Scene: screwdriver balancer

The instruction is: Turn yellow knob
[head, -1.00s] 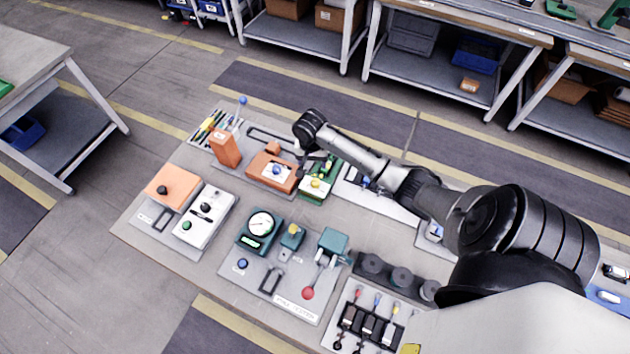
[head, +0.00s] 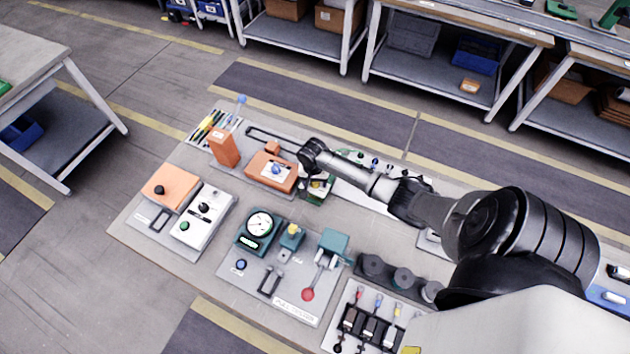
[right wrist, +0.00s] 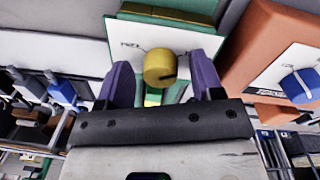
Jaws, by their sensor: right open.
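The yellow knob (right wrist: 159,68) is a round cap with a dark line on it, set on a white panel of a green block (right wrist: 175,16) in the right wrist view. My right gripper (right wrist: 163,80) is open, with one purple finger on each side of the knob. Some space shows between the fingers and the knob; I cannot tell whether either touches it. In the head view my right gripper (head: 324,183) is over the green block, and my wrist and gripper hide most of the block and knob. My left gripper is not in view.
An orange box with a blue knob (right wrist: 300,86) stands close on the right in the wrist view. Blue-handled parts (right wrist: 45,88) are on the left. In the head view, a teal gauge unit (head: 259,230) and a white switch box (head: 204,214) stand nearer on the table.

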